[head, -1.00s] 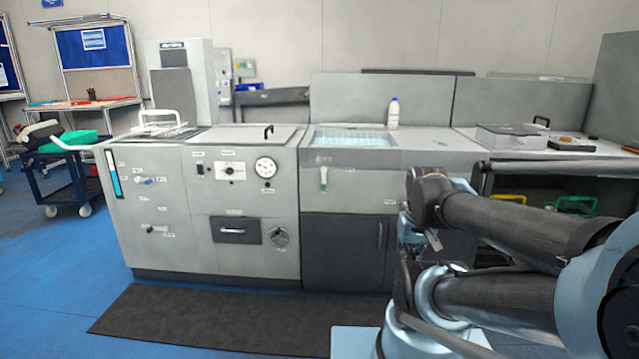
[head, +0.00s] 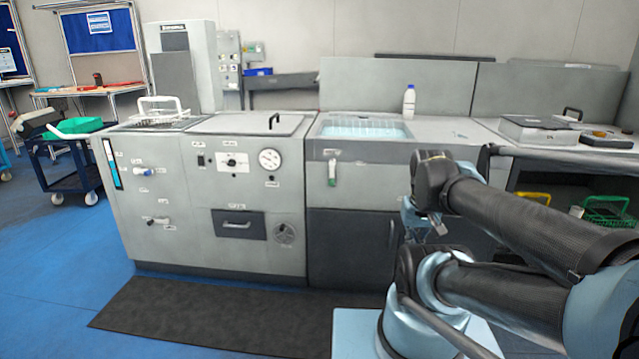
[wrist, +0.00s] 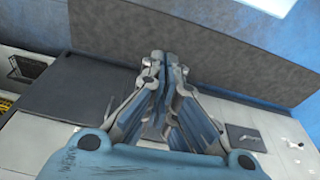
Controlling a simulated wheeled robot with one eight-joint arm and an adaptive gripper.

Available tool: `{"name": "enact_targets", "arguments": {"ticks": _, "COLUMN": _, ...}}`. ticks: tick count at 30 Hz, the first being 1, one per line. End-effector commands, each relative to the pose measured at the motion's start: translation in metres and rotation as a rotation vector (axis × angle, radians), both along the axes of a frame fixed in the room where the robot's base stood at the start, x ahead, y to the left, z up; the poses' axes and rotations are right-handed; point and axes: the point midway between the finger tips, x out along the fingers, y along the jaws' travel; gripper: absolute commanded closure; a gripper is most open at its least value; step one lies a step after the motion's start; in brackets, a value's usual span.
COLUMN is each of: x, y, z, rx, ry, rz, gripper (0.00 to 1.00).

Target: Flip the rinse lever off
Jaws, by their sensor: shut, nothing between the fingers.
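A small lever with a white top and a green lower end (head: 332,173) hangs down on the grey front panel below the water basin (head: 350,130). It looks like the rinse lever, but its label is too small to read. My gripper (wrist: 165,60) is shut and empty in the wrist view, with its fingertips together. The lever cannot be made out in the wrist view. In the head view my folded arm is to the right of the lever and well apart from it.
A bottle (head: 409,102) stands behind the basin. The left cabinet carries a dial gauge (head: 270,160), small valves (head: 143,171) and a drawer (head: 238,224). A dark mat (head: 210,318) lies on the clear blue floor in front. A blue cart (head: 75,170) stands at the left.

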Motion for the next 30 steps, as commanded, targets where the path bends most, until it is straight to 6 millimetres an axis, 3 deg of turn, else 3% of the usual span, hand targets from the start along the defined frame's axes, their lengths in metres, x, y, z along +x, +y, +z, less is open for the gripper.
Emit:
{"name": "enact_targets", "arguments": {"ticks": 5, "x": 0.02, "y": -0.006, "z": 0.017, "rx": -0.051, "ry": 0.009, "rz": 0.024, "gripper": 1.0}}
{"name": "enact_targets", "arguments": {"ticks": 11, "x": 0.061, "y": -0.013, "z": 0.045, "rx": -0.156, "ry": 0.02, "rz": 0.069, "gripper": 1.0}}
{"name": "enact_targets", "arguments": {"ticks": 20, "x": 0.135, "y": -0.01, "z": 0.079, "rx": -0.318, "ry": 0.019, "rz": 0.133, "gripper": 1.0}}
{"name": "enact_targets", "arguments": {"ticks": 30, "x": 0.228, "y": 0.018, "z": 0.102, "rx": -0.501, "ry": -0.012, "rz": 0.196, "gripper": 1.0}}
